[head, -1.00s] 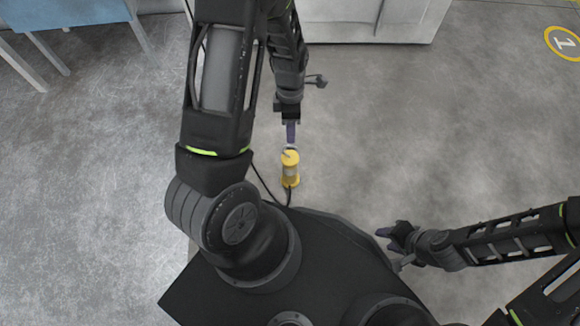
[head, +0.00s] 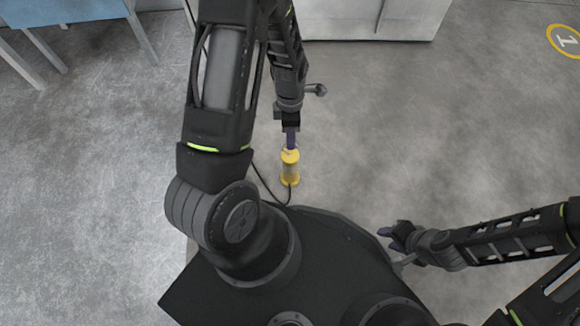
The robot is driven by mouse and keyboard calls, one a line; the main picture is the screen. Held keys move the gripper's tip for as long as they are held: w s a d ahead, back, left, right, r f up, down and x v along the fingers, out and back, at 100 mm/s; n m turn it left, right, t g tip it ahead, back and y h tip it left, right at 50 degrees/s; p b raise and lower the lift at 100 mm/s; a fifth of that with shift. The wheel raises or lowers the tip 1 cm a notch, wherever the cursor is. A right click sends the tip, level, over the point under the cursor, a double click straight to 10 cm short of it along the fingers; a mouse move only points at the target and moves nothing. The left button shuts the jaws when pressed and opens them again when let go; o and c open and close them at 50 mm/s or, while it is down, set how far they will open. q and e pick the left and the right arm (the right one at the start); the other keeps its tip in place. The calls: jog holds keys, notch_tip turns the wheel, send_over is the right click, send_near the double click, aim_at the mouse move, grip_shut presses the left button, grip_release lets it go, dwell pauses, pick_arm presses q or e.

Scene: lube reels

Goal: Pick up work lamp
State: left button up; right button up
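The work lamp (head: 290,170) is a yellow cylinder with a pale middle band. It shows just in front of my dark base, with a black cable running from its lower end. My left gripper (head: 290,147) comes down from above, its purple fingers at the lamp's top end. The fingers overlap the lamp's top edge in the picture; whether they are closed on it I cannot tell. My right gripper (head: 390,236) has purple fingers spread apart and is empty, at the right edge of my base.
A light grey cabinet (head: 360,22) stands at the top. A blue table (head: 70,12) with pale legs is at the top left. A yellow ring floor mark (head: 564,40) is at the top right. The grey floor to the right is clear.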

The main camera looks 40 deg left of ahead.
pick_arm(q)
jog(key=f, duration=0.2)
jog(key=f+b, duration=0.1)
jog(key=shift+s+d+f, duration=0.15)
jog(key=shift+s+f, duration=0.05)
jog(key=shift+s, duration=0.05)
jog(key=shift+c, duration=0.5)
grip_shut()
dwell(1.0)
